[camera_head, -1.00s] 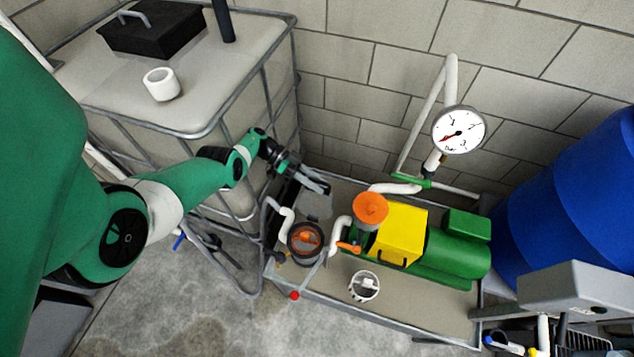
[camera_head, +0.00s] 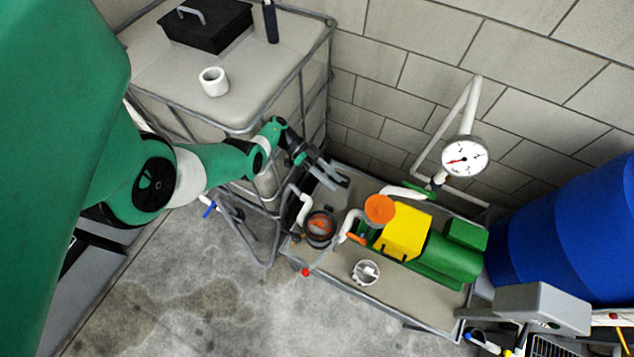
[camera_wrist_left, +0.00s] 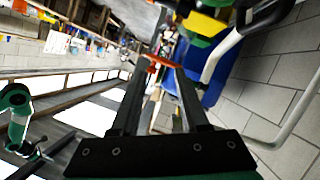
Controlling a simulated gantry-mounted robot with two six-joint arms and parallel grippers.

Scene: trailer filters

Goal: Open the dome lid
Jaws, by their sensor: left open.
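A dark round housing (camera_head: 320,228) with orange showing inside its top stands at the left end of the pump tray; it looks like the domed filter, but its lid cannot be clearly told apart. A thin bar with a red knob (camera_head: 305,272) lies at its front. My left gripper (camera_head: 337,180) is open and empty, behind and above the housing, apart from it. In the left wrist view its two fingers (camera_wrist_left: 158,70) are spread, with something orange (camera_wrist_left: 160,61) beyond the tips. Another green arm with a dark gripper (camera_wrist_left: 45,155) shows there, probably my right; its jaws are unclear.
An orange round cap (camera_head: 380,209), yellow box (camera_head: 402,233) and green motor (camera_head: 445,260) stand right of the housing. A white basket (camera_head: 366,271) lies in front. A pressure gauge (camera_head: 465,157) rises behind. The caged tank (camera_head: 215,110) is left, the blue barrel (camera_head: 565,235) right.

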